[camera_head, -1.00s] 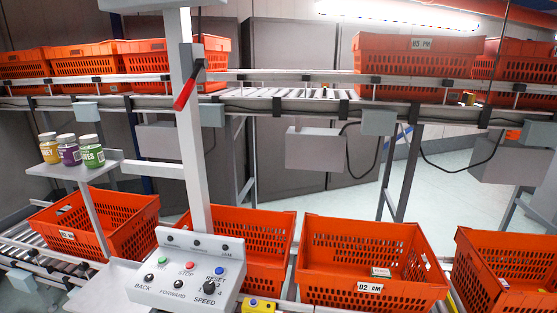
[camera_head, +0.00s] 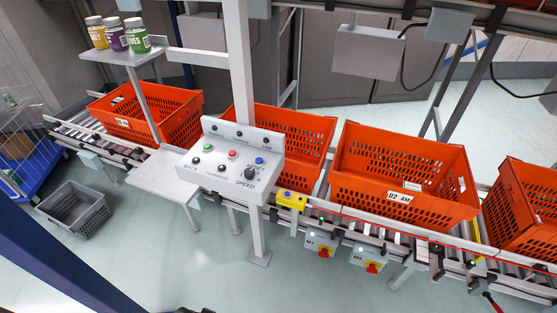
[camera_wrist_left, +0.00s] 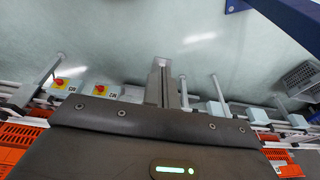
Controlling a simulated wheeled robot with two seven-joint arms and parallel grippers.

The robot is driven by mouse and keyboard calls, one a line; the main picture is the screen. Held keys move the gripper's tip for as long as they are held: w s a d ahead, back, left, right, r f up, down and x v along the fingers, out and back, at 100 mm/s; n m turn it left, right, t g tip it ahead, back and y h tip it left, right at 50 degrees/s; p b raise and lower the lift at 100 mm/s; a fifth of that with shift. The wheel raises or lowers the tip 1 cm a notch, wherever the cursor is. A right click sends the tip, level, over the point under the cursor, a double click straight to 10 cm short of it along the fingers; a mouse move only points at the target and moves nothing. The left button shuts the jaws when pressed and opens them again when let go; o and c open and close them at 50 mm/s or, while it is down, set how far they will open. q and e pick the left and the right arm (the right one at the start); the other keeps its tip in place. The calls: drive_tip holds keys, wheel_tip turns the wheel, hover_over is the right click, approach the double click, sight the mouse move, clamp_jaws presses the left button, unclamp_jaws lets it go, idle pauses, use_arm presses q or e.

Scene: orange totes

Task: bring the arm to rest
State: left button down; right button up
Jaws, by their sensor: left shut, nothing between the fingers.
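My left gripper (camera_wrist_left: 165,140) shows in the left wrist view as a dark housing with a green light across the bottom. Its fingers are hard to make out there; it is shut with nothing in it. It points over the pale floor beside the conveyor stand and touches nothing that I can see. In the head view neither arm is clearly visible; only a small dark piece shows at the bottom edge. My right gripper is not in view.
Orange totes (camera_head: 400,150) stand along the roller conveyor (camera_head: 340,212). A control panel (camera_head: 232,160) is on a post in front. Three jars (camera_head: 115,38) stand on a shelf. A grey crate (camera_head: 75,212) is on the floor. A dark blue beam (camera_head: 55,265) crosses the lower left.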

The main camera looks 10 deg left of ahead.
use_arm(q)
drive_tip(key=s+f, duration=0.3)
drive_tip(key=f, duration=0.5)
drive_tip(key=s+f, duration=0.3)
drive_tip(key=f, duration=0.5)
drive_tip(key=s+a+f+g+b, duration=0.1)
drive_tip(key=s+a+f, duration=0.2)
drive_tip(key=s+f, duration=0.8)
drive_tip(key=shift+s+a+g+b, duration=0.15)
drive_tip(key=shift+s+g+b, duration=0.25)
drive_tip(key=shift+s, duration=0.65)
